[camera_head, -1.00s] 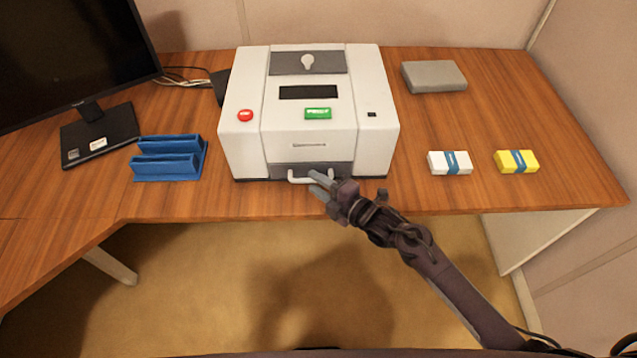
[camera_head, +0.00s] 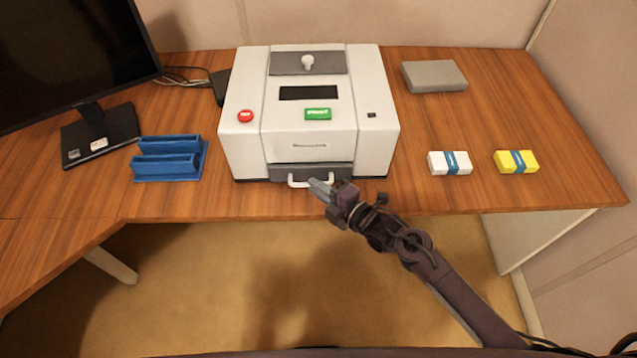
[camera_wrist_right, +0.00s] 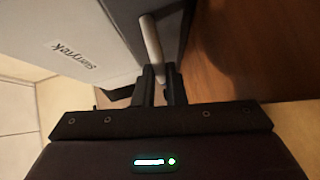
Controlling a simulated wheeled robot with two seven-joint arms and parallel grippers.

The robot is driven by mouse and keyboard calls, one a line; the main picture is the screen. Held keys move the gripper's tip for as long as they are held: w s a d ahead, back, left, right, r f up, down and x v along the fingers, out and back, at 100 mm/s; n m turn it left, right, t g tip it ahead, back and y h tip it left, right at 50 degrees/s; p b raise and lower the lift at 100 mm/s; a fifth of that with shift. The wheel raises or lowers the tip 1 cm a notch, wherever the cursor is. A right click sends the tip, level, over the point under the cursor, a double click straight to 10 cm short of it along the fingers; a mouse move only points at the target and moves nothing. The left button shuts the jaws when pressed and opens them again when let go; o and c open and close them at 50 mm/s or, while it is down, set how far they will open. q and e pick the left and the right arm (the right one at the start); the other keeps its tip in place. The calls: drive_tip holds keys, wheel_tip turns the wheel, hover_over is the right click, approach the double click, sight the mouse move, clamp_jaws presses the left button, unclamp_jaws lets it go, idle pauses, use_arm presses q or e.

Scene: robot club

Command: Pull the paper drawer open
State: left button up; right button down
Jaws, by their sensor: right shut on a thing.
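The white printer (camera_head: 309,125) stands on the wooden desk. Its dark grey paper drawer (camera_head: 280,172) is low on the front and has a white bar handle (camera_head: 297,183). My right gripper (camera_head: 318,186) is at the right end of the handle. In the right wrist view, the fingertips (camera_wrist_right: 160,75) are closed on the handle (camera_wrist_right: 152,40), with its bar running up between them. The drawer front (camera_wrist_right: 172,14) shows behind the handle there. The drawer appears at most slightly out from the printer body. My left gripper is not in view.
A blue rack (camera_head: 168,160) and a monitor (camera_head: 75,55) stand left of the printer. A white pack (camera_head: 437,163), a yellow pack (camera_head: 505,162) and a grey box (camera_head: 434,76) lie to the right. The desk's front edge is just before the printer.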

drive_tip(key=s+p, duration=0.5)
drive_tip(key=s, duration=1.2)
drive_tip(key=c, duration=1.5)
unclamp_jaws()
drive_tip(key=b+v, duration=0.1)
drive_tip(key=v, duration=0.7)
